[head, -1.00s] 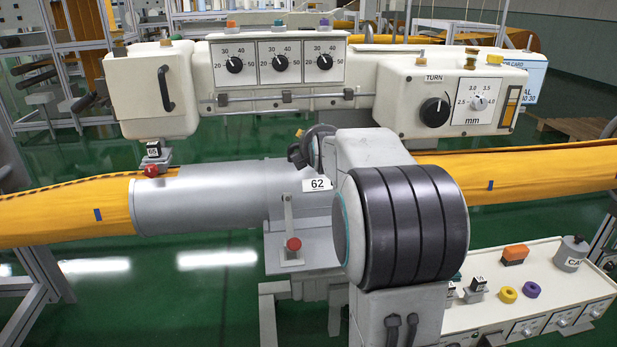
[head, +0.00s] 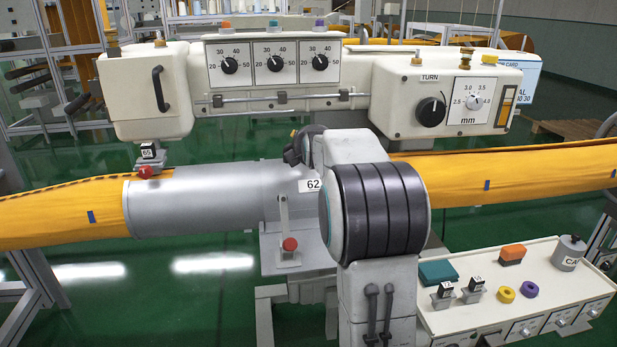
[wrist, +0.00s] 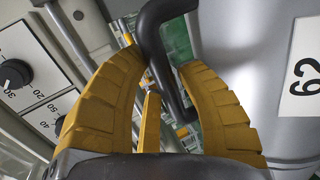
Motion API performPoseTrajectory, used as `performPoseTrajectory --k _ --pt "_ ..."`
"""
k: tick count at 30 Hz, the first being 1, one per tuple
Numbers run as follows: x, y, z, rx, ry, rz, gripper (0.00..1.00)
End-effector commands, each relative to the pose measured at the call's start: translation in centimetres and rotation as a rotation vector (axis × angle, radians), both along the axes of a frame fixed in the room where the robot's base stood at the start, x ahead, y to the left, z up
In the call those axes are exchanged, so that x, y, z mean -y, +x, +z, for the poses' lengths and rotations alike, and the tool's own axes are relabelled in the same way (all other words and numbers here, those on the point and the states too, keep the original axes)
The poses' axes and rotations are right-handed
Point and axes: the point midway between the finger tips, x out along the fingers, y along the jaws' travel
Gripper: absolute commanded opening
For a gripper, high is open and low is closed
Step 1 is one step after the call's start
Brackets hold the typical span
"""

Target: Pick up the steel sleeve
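The steel sleeve (head: 205,198) is a smooth grey cylinder around the yellow felt tube (head: 70,212), resting level on a grey stand. Its label reads 62. My arm hides its right end. In the wrist view the sleeve (wrist: 300,50) fills the right side. My gripper (wrist: 163,60) has yellow fingers spread apart, beside the sleeve. A dark bent bar (wrist: 158,50) shows between the fingers; I cannot tell whether they touch it or if it belongs to the sleeve. In the head view my gripper is mostly hidden behind my arm, above the sleeve's right part.
A cream machine housing (head: 150,95) with dials stands close behind the sleeve. A red knob (head: 145,171) sits at its left end and a red-knobbed lever (head: 290,244) in front. A cream console (head: 480,310) with small objects is at lower right. Green floor shows below left.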

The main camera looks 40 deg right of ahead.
Motion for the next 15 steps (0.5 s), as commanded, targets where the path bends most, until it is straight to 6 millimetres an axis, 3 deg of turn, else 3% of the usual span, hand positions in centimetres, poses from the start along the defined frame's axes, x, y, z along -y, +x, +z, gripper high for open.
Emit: performPoseTrajectory --k 10,15 --pt "-0.03 -0.02 -0.07 -0.002 0.001 0.0 0.0" --pt "-0.03 0.02 0.33 0.007 -0.002 0.0 0.0"
